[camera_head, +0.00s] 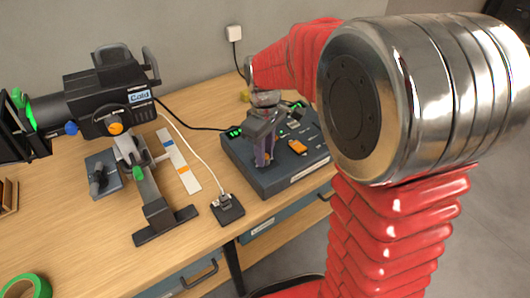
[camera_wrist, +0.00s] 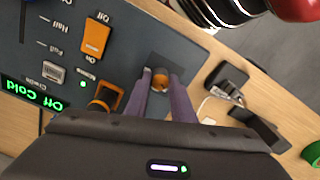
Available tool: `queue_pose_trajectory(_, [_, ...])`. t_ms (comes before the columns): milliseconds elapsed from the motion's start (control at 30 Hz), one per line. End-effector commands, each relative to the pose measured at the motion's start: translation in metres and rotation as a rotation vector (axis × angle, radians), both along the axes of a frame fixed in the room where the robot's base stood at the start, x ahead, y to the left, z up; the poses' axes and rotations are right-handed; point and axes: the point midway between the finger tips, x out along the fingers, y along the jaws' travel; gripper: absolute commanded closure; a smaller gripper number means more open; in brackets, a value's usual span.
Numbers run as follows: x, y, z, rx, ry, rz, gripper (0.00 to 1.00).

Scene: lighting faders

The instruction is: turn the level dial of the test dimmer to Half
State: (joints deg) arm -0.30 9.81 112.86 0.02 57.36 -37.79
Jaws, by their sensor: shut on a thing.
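The dark grey control box (camera_head: 290,178) stands on the wooden table and also fills the left of the wrist view (camera_wrist: 130,45). My gripper (camera_head: 262,163) reaches down onto its near left part. In the wrist view its two purple fingers (camera_wrist: 160,82) close around a small orange knob (camera_wrist: 158,78) on a dark square patch of the box. I cannot read a scale at this knob, so its setting is unclear. A green display (camera_wrist: 33,92) reads Off and Cold. Half (camera_wrist: 45,20) and Full are printed beside a grey control (camera_wrist: 53,74).
An orange Off/On switch (camera_wrist: 96,38) and another orange control (camera_wrist: 106,96) sit near the fingers. A black lamp (camera_head: 105,95) labelled Cold stands left on its stand. A small black cabled block (camera_head: 227,208) lies by the box. Green tape (camera_head: 38,285) lies front left.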

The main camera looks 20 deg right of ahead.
Motion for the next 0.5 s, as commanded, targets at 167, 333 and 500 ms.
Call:
queue_pose_trajectory(167, [0.0013,-0.0008,0.0009,-0.001,-0.004,-0.168,1.00])
queue_pose_trajectory(333, [0.0013,-0.0008,0.0010,-0.001,-0.004,-0.330,1.00])
queue_pose_trajectory(500, [0.0014,-0.0008,0.0010,-0.001,-0.004,-0.492,1.00])
